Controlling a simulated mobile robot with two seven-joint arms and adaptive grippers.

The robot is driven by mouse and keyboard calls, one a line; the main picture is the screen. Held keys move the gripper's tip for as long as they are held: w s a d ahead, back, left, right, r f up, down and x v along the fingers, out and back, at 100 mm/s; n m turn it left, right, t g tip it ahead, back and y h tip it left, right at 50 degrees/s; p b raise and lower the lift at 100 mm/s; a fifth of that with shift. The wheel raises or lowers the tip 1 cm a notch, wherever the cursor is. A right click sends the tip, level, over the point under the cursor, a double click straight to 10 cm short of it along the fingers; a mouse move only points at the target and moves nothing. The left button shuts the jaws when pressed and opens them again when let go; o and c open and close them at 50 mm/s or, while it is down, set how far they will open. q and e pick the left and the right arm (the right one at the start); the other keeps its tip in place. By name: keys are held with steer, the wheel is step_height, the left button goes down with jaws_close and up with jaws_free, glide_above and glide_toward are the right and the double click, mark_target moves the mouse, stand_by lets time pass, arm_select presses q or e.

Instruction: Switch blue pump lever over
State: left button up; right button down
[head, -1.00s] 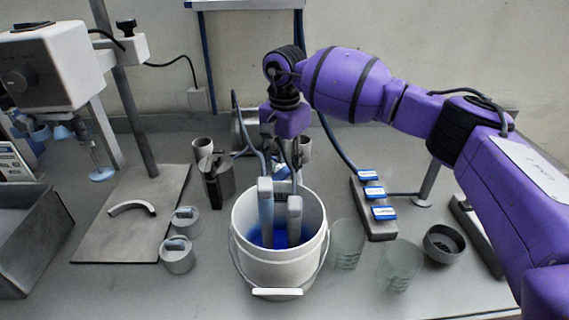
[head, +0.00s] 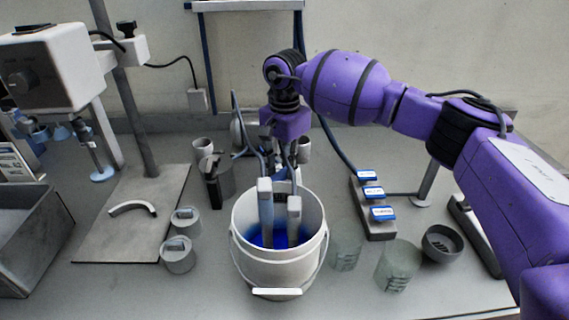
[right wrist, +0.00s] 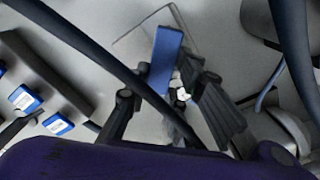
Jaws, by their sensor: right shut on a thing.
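The blue lever (right wrist: 165,58) shows in the right wrist view as a flat blue bar between the fingers of my right gripper (right wrist: 168,108). The gripper is shut on it, though the exact contact is partly hidden by the fingers and a dark hose. In the head view my right gripper (head: 284,160) points down behind the white bucket (head: 277,268), partly hidden by hoses. The lever is mostly hidden there. My left gripper is not in view.
A stand on a grey plate (head: 135,235) is at left.

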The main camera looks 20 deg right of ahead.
steer(key=m, duration=0.1)
steer(key=m+p, duration=0.1)
steer(key=s+m+p, duration=0.1)
steer(key=shift+s+d+r+m, duration=0.1)
steer(key=shift+d+r+m, duration=0.05)
steer(key=shift+r+m, duration=0.15)
steer(key=m+p, duration=0.1)
steer(key=s+m+p, duration=0.1)
steer(key=m, duration=0.1)
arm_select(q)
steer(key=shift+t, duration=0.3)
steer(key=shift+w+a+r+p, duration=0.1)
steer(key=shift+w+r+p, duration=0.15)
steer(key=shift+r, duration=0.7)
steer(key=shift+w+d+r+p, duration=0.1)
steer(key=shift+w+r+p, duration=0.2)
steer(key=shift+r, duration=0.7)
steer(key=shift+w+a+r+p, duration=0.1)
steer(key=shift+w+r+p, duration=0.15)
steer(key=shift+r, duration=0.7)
arm_select(e)
steer(key=shift+s+f+m, duration=0.15)
steer(key=shift+s+m, duration=0.2)
steer(key=shift+m, duration=0.85)
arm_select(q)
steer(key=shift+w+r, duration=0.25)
arm_select(e)
steer(key=shift+f, duration=0.1)
steer(key=c, duration=1.5)
jaws_free()
